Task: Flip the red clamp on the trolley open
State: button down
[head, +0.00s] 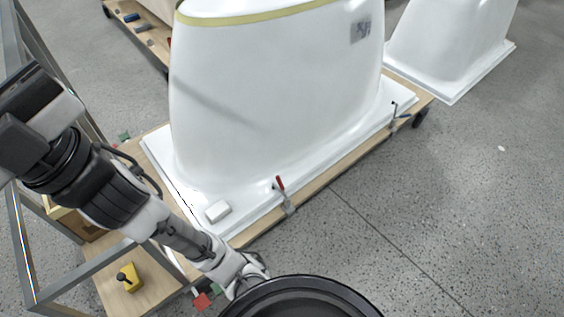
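The red clamp (281,184) sits on the near long edge of the trolley (322,179), beside the white tub shell's flange. Its red handle stands roughly upright, leaning slightly, above a metal body that hangs over the wooden edge. My arm reaches in from the left, and my gripper (250,274) is low in the view, below and left of the clamp and apart from it. The fingers are small and partly hidden near the black round shape at the bottom, so I cannot tell whether they are open or shut.
The white tub shell (270,95) fills the trolley top. A small white block (217,211) lies on its flange. Another clamp (394,117) is at the trolley's right end. A grey metal frame with a yellow object (129,277) stands at left.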

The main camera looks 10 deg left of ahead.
aim_at(282, 188)
jog(key=i+l, duration=0.2)
jog(key=i, duration=0.3)
jog(key=i+l, duration=0.2)
jog(key=i, duration=0.9)
jog(key=u, duration=0.05)
